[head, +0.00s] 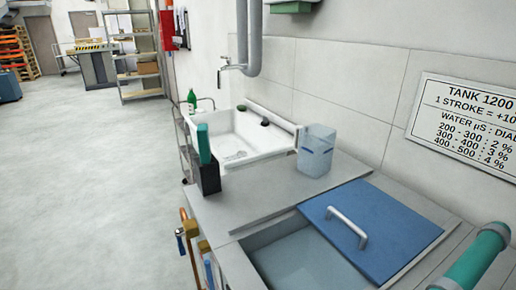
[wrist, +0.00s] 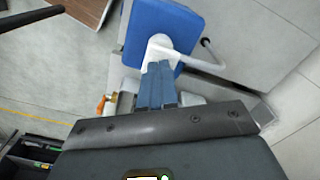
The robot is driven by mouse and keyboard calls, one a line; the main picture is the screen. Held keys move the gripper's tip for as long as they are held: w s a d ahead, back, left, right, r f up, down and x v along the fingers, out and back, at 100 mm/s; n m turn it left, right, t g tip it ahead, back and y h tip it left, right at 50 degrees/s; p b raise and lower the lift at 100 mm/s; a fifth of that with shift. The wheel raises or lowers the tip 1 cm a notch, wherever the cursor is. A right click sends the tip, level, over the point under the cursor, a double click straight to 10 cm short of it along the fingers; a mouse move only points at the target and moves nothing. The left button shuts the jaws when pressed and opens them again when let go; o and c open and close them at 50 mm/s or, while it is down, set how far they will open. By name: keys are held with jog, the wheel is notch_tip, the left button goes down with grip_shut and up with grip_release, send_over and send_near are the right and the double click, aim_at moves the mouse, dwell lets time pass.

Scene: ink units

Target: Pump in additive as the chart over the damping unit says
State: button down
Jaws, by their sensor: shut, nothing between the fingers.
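The chart (head: 468,125) on the wall at right reads "TANK 1200", "1 STROKE = +10" and "WATER µS : DIAL". Its rows read 200-300: 2 %, 300-400: 3 %, 400-500: 4 %; its right edge is cut off. Below it is an open tank of liquid (head: 292,258), partly under a blue lid (head: 385,228) with a white handle. In the wrist view, my gripper (wrist: 158,68) is shut and empty, its tips at a white pump-like head (wrist: 160,46) on a blue container (wrist: 188,22). I cannot tell whether they touch. A white spout (wrist: 205,66) runs right.
A clear jug (head: 316,152) stands on the grey counter (head: 262,195). A teal-topped device (head: 204,145) sits in a black holder (head: 208,178). Beyond is a white sink (head: 240,135). A teal cylinder (head: 474,262) is at lower right. Valves (head: 190,235) stick out at the counter's left; the floor there is clear.

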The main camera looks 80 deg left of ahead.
jog(key=shift+f+b, duration=1.15)
jog(key=shift+f, duration=0.1)
jog(key=shift+r, duration=0.2)
jog(key=shift+r+p, duration=0.5)
jog(key=shift+r, duration=0.9)
jog(key=shift+r, duration=0.1)
notch_tip(320, 180, up, 6)
jog(key=p, duration=0.2)
jog(key=shift+p, duration=0.3)
jog(key=shift+a, duration=0.1)
